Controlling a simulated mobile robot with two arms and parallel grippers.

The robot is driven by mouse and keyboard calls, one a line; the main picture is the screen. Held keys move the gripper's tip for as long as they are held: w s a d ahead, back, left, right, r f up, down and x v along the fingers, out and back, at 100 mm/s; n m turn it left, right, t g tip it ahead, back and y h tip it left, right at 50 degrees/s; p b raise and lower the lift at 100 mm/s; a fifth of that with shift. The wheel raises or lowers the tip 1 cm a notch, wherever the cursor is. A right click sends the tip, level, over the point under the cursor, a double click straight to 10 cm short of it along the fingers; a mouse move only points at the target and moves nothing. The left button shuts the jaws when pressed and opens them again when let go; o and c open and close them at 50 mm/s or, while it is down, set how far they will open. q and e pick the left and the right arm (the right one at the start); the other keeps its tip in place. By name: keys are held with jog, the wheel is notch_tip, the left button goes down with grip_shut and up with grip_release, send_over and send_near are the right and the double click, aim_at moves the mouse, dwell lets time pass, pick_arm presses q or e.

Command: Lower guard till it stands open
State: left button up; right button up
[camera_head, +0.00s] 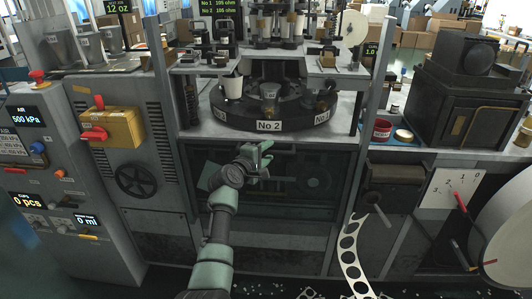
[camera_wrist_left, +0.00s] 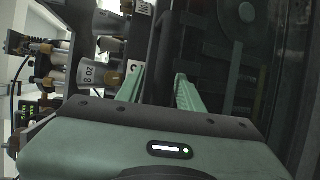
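The guard (camera_head: 310,185) is a dark see-through panel in the head view. It sits low across the front of the machine, below the turntable, and the turntable above it is uncovered. My left gripper (camera_head: 262,153) is at the guard's top edge, near its middle. In the left wrist view my left gripper (camera_wrist_left: 160,82) has its two green fingers apart, with a dark edge beyond the gap. I cannot tell whether the fingers touch the guard. My right gripper is not in view.
The round turntable (camera_head: 268,126) labelled No 2 carries cups, one white cup (camera_head: 232,88) at its left. A yellow box with a red handle (camera_head: 112,128) is on the left cabinet. A punched strip (camera_head: 349,258) hangs at lower right. A red tin (camera_head: 382,129) stands on the right ledge.

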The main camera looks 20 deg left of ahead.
pick_arm(q)
jog(key=shift+w+f, duration=0.1)
jog(key=d+v, duration=0.1)
jog(key=v, duration=0.6)
jog(key=shift+s+a, duration=0.45)
jog(key=shift+a, duration=0.05)
